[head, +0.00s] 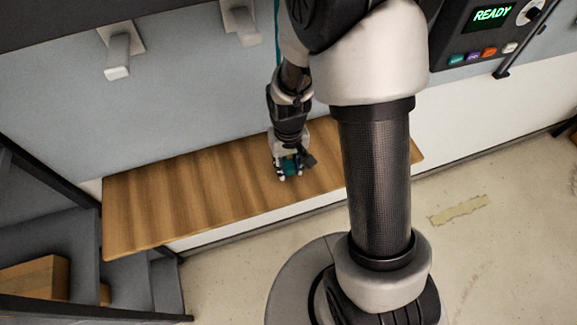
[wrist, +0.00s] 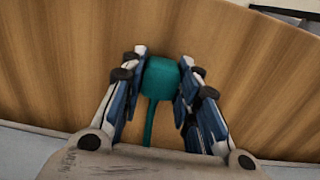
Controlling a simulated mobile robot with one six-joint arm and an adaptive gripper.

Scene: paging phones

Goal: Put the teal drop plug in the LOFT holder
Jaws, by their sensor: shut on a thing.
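My gripper (wrist: 161,88) is shut on the teal drop plug (wrist: 160,76), with a finger on each side of it in the wrist view. The plug is a rounded teal body with a thin teal stem or cord running back toward my palm. In the head view my gripper (head: 290,176) is over the wooden shelf, and the teal plug (head: 289,166) shows partly between the fingers. I cannot tell whether the plug touches the shelf. No LOFT label is readable in either view.
The wooden shelf (head: 190,195) is otherwise bare. Two pale wall brackets (head: 118,57) and (head: 240,25) stick out above it. A panel reading READY (head: 480,35) with coloured buttons is at upper right. Dark stairs (head: 45,215) with a brown box (head: 35,277) are at left.

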